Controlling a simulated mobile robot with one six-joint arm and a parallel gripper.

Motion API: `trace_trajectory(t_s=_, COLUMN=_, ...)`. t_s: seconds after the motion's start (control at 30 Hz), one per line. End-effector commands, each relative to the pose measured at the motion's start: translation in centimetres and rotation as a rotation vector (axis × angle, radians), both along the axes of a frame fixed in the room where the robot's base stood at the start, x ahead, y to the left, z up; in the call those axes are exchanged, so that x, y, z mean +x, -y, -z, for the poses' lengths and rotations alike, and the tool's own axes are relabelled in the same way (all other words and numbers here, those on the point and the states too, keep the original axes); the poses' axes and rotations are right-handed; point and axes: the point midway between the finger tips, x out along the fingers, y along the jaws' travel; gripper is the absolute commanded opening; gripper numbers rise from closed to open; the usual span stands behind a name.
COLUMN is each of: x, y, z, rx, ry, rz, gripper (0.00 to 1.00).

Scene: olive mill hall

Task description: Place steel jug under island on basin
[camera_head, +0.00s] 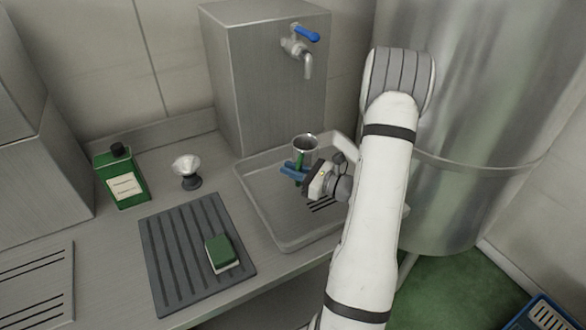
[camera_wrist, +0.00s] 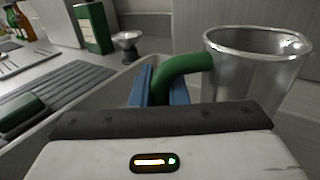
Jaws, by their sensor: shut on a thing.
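The steel jug (camera_head: 306,144) has a shiny round rim and a green handle. In the wrist view the jug (camera_wrist: 250,75) stands upright just beyond my fingers, with its green handle (camera_wrist: 186,68) between them. My gripper (camera_head: 295,169) has blue fingers and is shut on that handle. In the wrist view my gripper (camera_wrist: 160,85) hides the lower part of the jug. The basin (camera_head: 270,206) is a shallow grey tray below the tap, and the jug is over its back part. I cannot tell whether the jug's base touches the basin floor.
A steel tank with a blue-levered tap (camera_head: 303,45) stands behind the basin. A ribbed dark mat (camera_head: 170,250) with a green sponge (camera_head: 222,252) lies left of it. A green can (camera_head: 121,178) and a small funnel-like piece (camera_head: 187,170) stand behind the mat. A large steel vat (camera_head: 480,110) is at right.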

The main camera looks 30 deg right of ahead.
Motion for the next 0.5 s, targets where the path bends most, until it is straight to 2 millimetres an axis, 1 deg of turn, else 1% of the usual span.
trace_trajectory(t_s=0.17, x=0.01, y=-0.03, z=0.49, rx=0.000, ry=0.000, rz=-0.001, gripper=0.00)
trace_trajectory(t_s=0.2, x=0.01, y=-0.04, z=0.32, rx=0.000, ry=0.000, rz=-0.001, gripper=0.17)
trace_trajectory(t_s=0.43, x=0.01, y=-0.07, z=0.30, rx=0.001, ry=-0.001, rz=-0.001, gripper=0.36)
trace_trajectory(t_s=0.5, x=0.01, y=-0.08, z=0.29, rx=0.001, ry=-0.001, rz=-0.002, gripper=0.36)
